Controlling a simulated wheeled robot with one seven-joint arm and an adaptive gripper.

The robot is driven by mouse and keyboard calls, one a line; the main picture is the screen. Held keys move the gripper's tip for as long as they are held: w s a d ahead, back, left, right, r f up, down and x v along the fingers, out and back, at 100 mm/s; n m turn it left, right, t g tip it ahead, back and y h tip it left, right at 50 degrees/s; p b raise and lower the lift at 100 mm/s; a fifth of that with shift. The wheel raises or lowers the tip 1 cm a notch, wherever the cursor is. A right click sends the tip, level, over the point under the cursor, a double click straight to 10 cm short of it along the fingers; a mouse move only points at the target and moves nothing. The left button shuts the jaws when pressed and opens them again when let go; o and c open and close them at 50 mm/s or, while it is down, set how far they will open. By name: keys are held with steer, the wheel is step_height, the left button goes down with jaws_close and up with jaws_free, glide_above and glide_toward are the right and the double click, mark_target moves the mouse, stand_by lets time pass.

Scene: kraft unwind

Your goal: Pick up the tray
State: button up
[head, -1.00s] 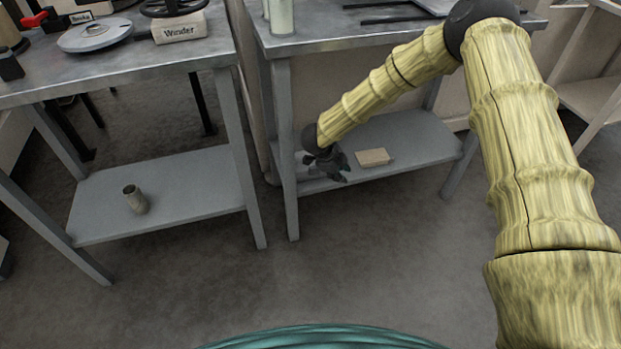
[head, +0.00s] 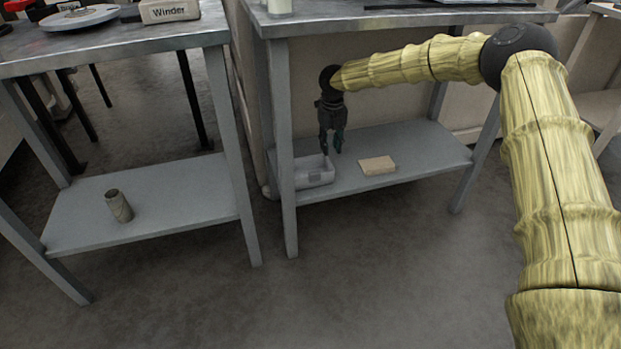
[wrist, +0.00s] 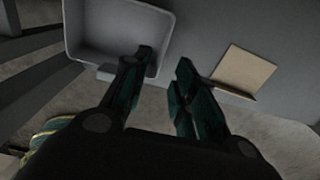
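The tray (head: 315,176) is a small light grey open box on the lower shelf of the right-hand table, at the shelf's left end behind a table leg. In the wrist view the tray (wrist: 88,45) lies at upper left and looks empty inside. My gripper (head: 331,152) points down just above the tray's right side. In the wrist view my gripper (wrist: 163,55) is open with a gap between its fingers. Its left finger overlaps the tray's near right corner, and its right finger is outside the tray. Whether a finger touches the tray I cannot tell.
A flat tan block (head: 377,165) lies on the same shelf (head: 420,160), right of the tray. The table leg (head: 282,150) stands close at the tray's left. The tabletop (head: 400,18) is above my gripper. A brown cylinder (head: 118,206) stands on the left table's shelf.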

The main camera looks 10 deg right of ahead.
mark_target(331, 166)
step_height(331, 166, down, 4)
steer(key=shift+f+b, duration=0.2)
steer(key=shift+b, duration=0.5)
steer(key=shift+w+d+f+b, duration=0.1)
steer(key=shift+d+f+b, duration=0.05)
steer(key=shift+f+b, duration=1)
steer(key=shift+d+f+b, duration=0.1)
steer(key=shift+f+b, duration=0.65)
steer(key=shift+f, duration=0.7)
steer(key=shift+r, duration=0.1)
steer(key=shift+c, duration=0.4)
jaws_close()
